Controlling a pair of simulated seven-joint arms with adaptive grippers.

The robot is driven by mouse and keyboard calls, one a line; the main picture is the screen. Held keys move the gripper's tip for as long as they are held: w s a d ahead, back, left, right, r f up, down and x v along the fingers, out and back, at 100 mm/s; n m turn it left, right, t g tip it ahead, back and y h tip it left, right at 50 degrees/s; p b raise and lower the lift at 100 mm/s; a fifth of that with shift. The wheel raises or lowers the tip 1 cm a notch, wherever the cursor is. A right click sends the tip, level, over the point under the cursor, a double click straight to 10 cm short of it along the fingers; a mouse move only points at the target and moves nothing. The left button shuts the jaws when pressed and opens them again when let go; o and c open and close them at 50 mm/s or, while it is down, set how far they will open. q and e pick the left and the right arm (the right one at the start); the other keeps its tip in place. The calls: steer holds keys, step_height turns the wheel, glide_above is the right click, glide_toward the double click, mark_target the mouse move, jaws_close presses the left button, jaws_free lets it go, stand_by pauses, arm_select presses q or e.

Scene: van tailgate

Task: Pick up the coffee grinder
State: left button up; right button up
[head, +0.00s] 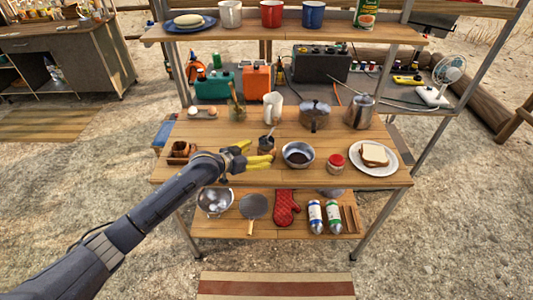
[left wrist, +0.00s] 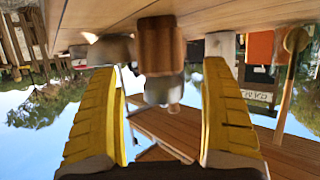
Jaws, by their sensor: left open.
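The coffee grinder (head: 267,143) stands on the middle tabletop, small and dark with a thin handle on top. In the left wrist view, which is upside down, the grinder (left wrist: 161,50) shows a brown wooden body and a metal part with a small knob. My left gripper (head: 247,158) has yellow fingers and is open just in front of the grinder, at its left. In the left wrist view the grinder lies between the two spread fingers (left wrist: 165,110), with a gap on each side. The gripper hides part of the grinder's base in the head view. My right gripper is not in view.
A metal bowl (head: 298,154) stands close right of the grinder, with a red-lidded jar (head: 336,163) and a sandwich plate (head: 388,166) beyond. A white pitcher (head: 273,106) stands behind. A brown wooden item (head: 180,150) is at the left. The upper shelf (head: 300,30) overhangs the back.

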mark_target(261, 151)
arm_select(q)
steer(key=shift+x, duration=2.65)
steer(key=shift+r, duration=0.1)
steer(key=c, duration=1.7)
